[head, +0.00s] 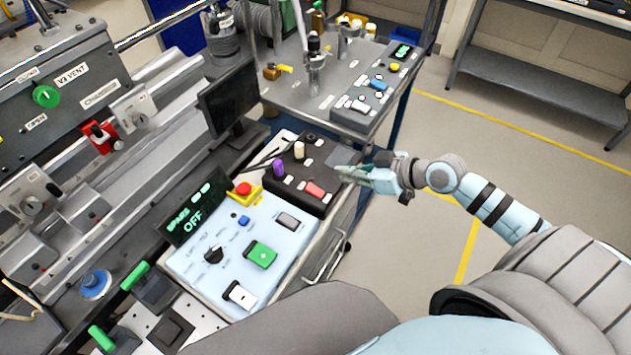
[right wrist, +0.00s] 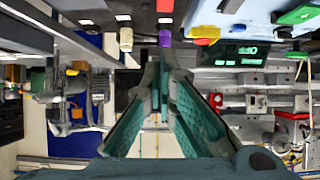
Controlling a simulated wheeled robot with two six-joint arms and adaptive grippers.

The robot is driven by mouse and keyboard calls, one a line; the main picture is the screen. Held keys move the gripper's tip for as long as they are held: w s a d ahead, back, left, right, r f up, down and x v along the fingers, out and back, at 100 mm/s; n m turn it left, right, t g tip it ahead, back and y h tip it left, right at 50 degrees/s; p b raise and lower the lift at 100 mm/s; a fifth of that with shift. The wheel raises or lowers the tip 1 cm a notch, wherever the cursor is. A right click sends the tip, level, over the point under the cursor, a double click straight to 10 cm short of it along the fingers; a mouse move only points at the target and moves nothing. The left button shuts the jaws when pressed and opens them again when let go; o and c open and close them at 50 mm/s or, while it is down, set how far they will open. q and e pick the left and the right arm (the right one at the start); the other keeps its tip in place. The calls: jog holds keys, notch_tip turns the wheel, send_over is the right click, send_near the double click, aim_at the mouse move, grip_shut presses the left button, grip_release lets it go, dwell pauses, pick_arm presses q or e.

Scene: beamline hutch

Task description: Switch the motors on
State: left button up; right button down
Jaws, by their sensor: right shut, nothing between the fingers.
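No label for the motors is readable. A pale control panel (head: 205,262) has a dark display (head: 193,210) reading "SPARE OFF", a black rotary knob (head: 214,253), a green rocker (head: 261,254), a white switch (head: 239,294) and a grey switch (head: 288,221). Beyond it, a black panel (head: 311,205) carries a purple knob (head: 278,168), a beige knob (head: 299,150) and a red rocker (head: 315,190). My right gripper (head: 347,175) is shut and empty above the black panel's right edge. In the right wrist view its fingers point toward the purple knob (right wrist: 165,38). My left gripper is out of view.
A red emergency button (head: 243,189) on a yellow base sits behind the pale panel. A dark monitor (head: 229,98) stands at the back. Open floor (head: 410,250) lies to the right.

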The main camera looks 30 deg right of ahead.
jog(key=b, duration=0.1)
send_over(318, 189)
jog(key=f, duration=0.5)
jog(key=shift+s, duration=0.2)
notch_tip(318, 189, down, 3)
jog(key=shift+w+r, duration=0.15)
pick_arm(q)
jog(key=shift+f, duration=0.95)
pick_arm(e)
jog(key=shift+f, duration=0.4)
